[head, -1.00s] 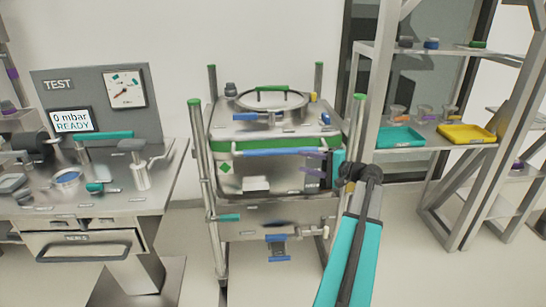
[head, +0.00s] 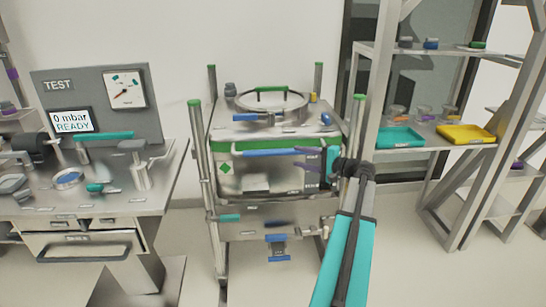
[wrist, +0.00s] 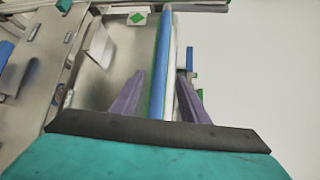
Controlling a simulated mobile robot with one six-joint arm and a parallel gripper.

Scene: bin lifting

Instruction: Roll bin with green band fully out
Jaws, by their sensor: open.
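The bin with the green band (head: 228,182) is a steel box in the middle of the head view, seated in a metal frame with upright posts. The green band (head: 222,146) runs around its upper edge, and a green diamond mark is on its front. A blue handle bar (head: 265,153) spans the front just below the band. My gripper (head: 298,157) is open at the right part of this bar, with purple fingers pointing left. In the wrist view, the blue bar (wrist: 162,45) runs between the two open fingers (wrist: 160,74). Contact cannot be told.
A test bench (head: 90,205) with a gauge panel stands at left. A shelf rack (head: 432,147) at right holds a teal tray (head: 400,137) and a yellow tray (head: 466,133). A lower blue handle (head: 277,239) is below the bin. Floor in front of the frame is clear.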

